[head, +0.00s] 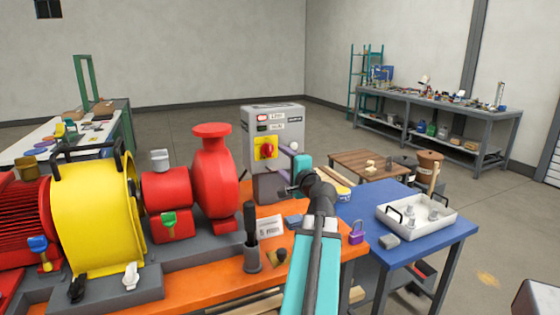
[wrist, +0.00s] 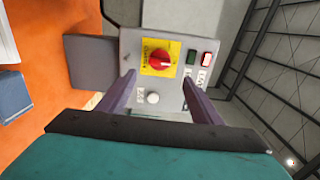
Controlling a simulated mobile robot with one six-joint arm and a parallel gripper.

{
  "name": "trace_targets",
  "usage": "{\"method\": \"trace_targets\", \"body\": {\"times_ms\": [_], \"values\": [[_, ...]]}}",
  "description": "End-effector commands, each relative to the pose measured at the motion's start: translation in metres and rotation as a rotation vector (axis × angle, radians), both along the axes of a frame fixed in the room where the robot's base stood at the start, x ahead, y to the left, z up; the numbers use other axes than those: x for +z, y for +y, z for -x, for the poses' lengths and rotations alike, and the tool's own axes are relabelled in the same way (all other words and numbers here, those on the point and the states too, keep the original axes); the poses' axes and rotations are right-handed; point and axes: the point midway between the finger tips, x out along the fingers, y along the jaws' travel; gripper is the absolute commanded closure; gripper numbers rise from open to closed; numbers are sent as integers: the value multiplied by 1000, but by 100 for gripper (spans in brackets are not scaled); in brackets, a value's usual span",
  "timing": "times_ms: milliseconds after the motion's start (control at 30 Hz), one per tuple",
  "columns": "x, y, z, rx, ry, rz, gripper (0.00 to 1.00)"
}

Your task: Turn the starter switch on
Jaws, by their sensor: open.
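The starter box (head: 273,143) is a grey panel standing at the back of the orange skid. Its starter switch is a red rotary knob on a yellow plate (head: 265,148). In the wrist view the red knob (wrist: 159,58) lies ahead of my gripper, a little above the gap between the fingertips. My gripper (wrist: 168,84) is open and empty, its two purple fingers apart and pointing at the box. In the head view my gripper (head: 287,168) is in front of the box's lower right side. I cannot tell whether the fingers touch the panel.
A red pump (head: 213,175) and a yellow guard (head: 95,215) stand left of my arm. An upright black-handled tool (head: 251,235) stands on the orange skid. A blue table (head: 395,260) at right holds a white tray (head: 447,215) and a purple padlock (head: 357,232).

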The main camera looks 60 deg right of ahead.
Motion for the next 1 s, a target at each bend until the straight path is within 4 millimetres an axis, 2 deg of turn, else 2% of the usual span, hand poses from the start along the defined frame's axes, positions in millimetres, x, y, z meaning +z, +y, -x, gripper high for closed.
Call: {"method": "trace_targets", "body": {"times_ms": [133,400,1000], "values": [[0,13,16,-2,-2,1,41],[-2,22,30,-1,-2,1,41],[1,26,35,0,-1,0,41]]}}
